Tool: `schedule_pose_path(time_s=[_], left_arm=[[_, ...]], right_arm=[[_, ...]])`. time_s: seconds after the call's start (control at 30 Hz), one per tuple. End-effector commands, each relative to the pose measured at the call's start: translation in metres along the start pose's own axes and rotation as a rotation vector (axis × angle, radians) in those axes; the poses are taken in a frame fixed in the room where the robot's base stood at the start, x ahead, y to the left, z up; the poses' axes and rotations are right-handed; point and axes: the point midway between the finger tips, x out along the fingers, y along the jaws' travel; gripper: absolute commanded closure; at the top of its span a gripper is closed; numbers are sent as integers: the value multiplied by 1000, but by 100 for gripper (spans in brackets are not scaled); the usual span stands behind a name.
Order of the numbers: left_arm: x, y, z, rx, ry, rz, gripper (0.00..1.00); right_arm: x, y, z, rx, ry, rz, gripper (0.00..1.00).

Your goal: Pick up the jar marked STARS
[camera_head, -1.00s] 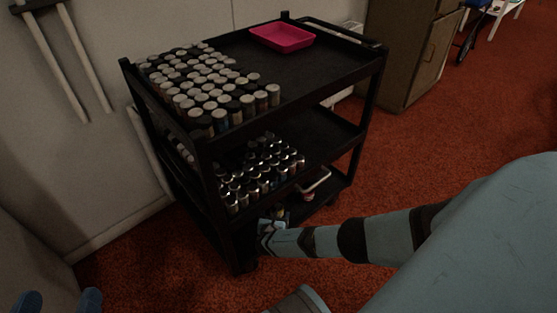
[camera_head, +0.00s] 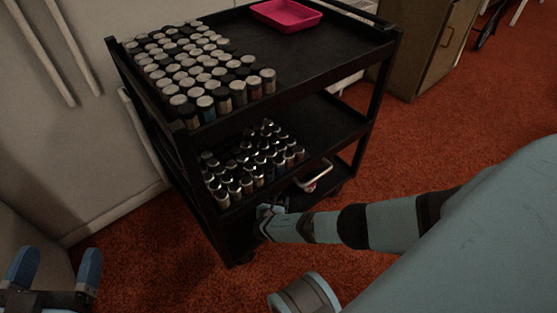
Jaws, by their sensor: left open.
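Many jars with pale or dark lids stand in rows on the top shelf of a black cart, such as a jar (camera_head: 267,82) at the near corner. Smaller jars with shiny tops (camera_head: 246,165) crowd the middle shelf. No label is readable, so I cannot tell which jar is marked STARS. My left gripper (camera_head: 56,262) is at the bottom left, open and empty, its blue fingers pointing up, apart from the cart. My right arm reaches in from the right; its gripper end (camera_head: 266,218) is by the cart's lowest shelf, dark and partly hidden.
The black cart (camera_head: 388,50) has three shelves and upright corner posts. A pink tray (camera_head: 286,14) lies at the back of its top shelf. A metal handle-like item (camera_head: 318,178) is low in the cart. A brown cabinet (camera_head: 430,45) stands behind. Red carpet (camera_head: 440,130) is open to the right.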

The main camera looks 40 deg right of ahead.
Motion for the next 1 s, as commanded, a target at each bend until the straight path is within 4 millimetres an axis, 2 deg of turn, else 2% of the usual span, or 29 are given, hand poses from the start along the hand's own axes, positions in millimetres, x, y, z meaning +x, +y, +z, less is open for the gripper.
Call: schedule_pose_path(time_s=[0.27,0.37,0.53,1.0], left_arm=[[0,-1,-3,8,11,-1,17],[0,-1,-3,7,11,-1,17],[0,0,-2,4,8,-1,17],[-1,1,-4,-12,0,1,17]], right_arm=[[-1,1,-1,0,0,0,12],[-1,1,-1,0,0,0,31],[-1,1,-1,0,0,0,69],[2,-1,6,0,-1,-1,69]])
